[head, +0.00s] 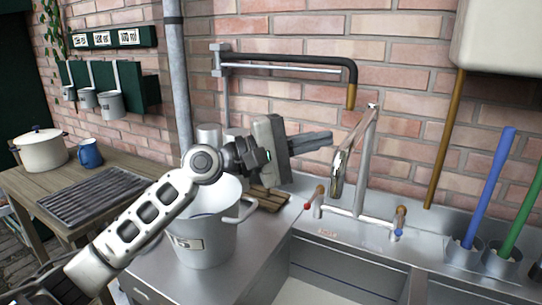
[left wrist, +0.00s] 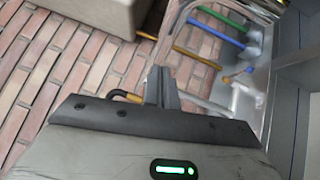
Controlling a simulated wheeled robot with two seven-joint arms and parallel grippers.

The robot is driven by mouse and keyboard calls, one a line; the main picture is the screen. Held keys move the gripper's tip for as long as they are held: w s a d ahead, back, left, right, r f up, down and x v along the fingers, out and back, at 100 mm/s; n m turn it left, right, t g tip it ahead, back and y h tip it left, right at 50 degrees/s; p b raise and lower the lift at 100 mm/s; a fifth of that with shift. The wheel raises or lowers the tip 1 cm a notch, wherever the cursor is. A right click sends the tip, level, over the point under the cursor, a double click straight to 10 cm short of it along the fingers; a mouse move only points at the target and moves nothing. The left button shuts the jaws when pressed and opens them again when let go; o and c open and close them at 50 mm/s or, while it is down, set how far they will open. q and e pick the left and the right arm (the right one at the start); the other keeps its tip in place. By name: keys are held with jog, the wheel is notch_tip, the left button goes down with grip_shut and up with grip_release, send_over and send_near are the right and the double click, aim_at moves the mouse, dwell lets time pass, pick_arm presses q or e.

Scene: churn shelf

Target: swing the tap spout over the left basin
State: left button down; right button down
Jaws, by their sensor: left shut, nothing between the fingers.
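The tap (head: 367,160) is a grey metal pipe standing behind the sink, with a red-ended handle (head: 313,197) and a blue-ended handle (head: 399,222). Its spout (head: 341,163) comes forward and down to the left from the top of the pipe. The left basin (head: 325,285) lies in front of it, cut off by the lower edge. My left gripper (head: 330,138) is shut and empty, pointing right, with its tips close to the left of the spout. I cannot tell if they touch. The shut fingers also show in the left wrist view (left wrist: 161,88). My right gripper is out of view.
A black hose (head: 340,62) with a brass end hangs from a wall bracket above the spout. A grey bucket (head: 205,235) stands on the counter under my left arm. Blue and green handles (head: 488,190) stand at the right. A brass pipe (head: 445,140) runs down the wall.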

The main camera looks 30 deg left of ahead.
pick_arm(q)
jog(key=b+v, duration=0.4)
jog(key=v, duration=0.7)
jog(key=shift+a+f+b, duration=0.2)
jog(key=shift+a+b, duration=0.1)
jog(key=shift+a, duration=0.2)
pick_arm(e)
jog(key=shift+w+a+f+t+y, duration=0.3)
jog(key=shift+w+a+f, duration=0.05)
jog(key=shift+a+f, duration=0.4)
